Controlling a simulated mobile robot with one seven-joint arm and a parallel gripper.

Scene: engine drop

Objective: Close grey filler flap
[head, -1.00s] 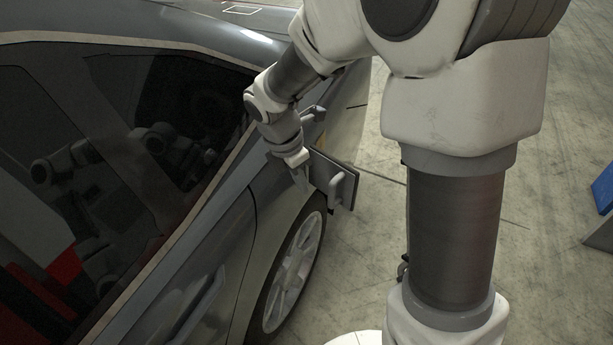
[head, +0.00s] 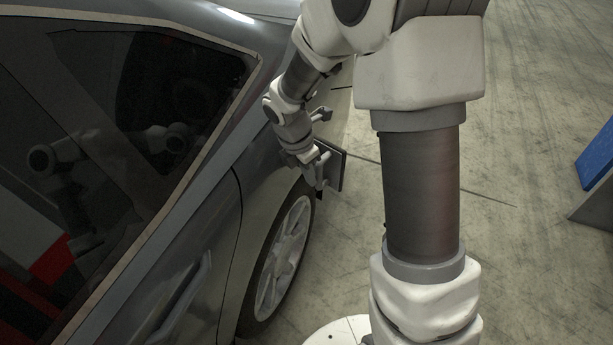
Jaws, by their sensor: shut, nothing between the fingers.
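The grey filler flap (head: 337,167) stands open, sticking out from the grey car's side above the wheel. A light grey handle (head: 322,170) shows on its near face. My gripper (head: 311,178) is shut and empty, pointing down beside the flap on its near side, close to the handle. I cannot tell whether the fingers touch the flap or its handle. The filler opening is hidden behind my wrist and the flap.
The grey car (head: 205,230) fills the left side, with dark windows and a wheel (head: 284,258) below the flap. A blue panel (head: 597,155) stands at the far right. The concrete floor between is clear.

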